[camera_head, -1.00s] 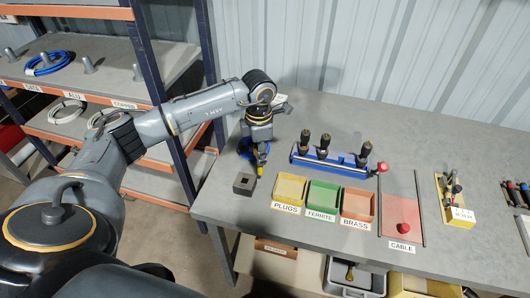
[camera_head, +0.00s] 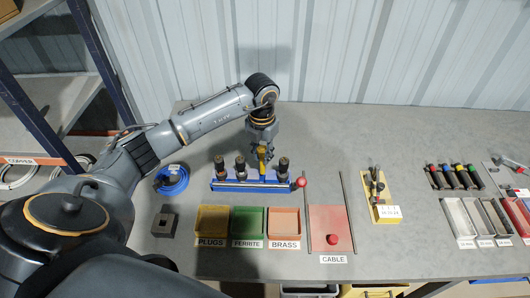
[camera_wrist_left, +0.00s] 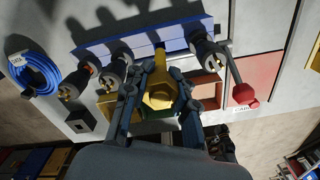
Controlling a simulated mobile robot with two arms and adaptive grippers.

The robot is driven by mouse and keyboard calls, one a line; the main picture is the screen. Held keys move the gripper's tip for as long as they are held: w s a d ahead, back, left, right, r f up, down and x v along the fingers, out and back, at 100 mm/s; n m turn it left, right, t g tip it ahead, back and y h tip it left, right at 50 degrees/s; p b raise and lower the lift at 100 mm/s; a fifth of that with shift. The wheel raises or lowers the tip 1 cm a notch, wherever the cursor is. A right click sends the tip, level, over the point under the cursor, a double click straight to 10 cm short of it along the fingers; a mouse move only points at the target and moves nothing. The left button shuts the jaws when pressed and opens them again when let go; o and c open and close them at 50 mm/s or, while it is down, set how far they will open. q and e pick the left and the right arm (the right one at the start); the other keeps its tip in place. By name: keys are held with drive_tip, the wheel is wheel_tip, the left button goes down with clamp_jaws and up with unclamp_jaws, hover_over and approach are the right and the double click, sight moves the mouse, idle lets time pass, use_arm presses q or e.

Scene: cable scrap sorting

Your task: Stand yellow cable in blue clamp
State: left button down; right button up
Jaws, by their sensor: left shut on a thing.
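The blue clamp (camera_head: 222,186) is a long bar on the table with a red-knobbed lever (camera_head: 299,182) at its right end. Three black cable pieces stand upright in it. My left gripper (camera_head: 262,150) is above the clamp, shut on the yellow cable (camera_head: 262,158), which is roughly upright between the middle and right black pieces. In the left wrist view the yellow cable (camera_wrist_left: 160,88) sits between the fingers, in front of the blue clamp (camera_wrist_left: 128,39). Its lower end is hidden, so I cannot tell whether it is seated.
In front of the clamp are the plugs (camera_head: 212,206), ferrite (camera_head: 249,208) and brass (camera_head: 285,209) trays. A grey block (camera_head: 164,224) and blue coil (camera_head: 172,181) lie left. A red plate (camera_head: 329,216) and yellow tool holder (camera_head: 380,214) stand right. The table behind is clear.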

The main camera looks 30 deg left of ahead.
sight(262, 173)
use_arm(q)
drive_tip(key=shift+f+b, duration=0.4)
drive_tip(key=shift+f, duration=0.15)
drive_tip(key=shift+f+b, duration=1.1)
drive_tip(key=shift+f, duration=0.7)
drive_tip(key=shift+f, duration=0.2)
drive_tip(key=shift+f+b, duration=0.4)
drive_tip(key=shift+b, duration=0.2)
drive_tip(key=c, duration=1)
unclamp_jaws()
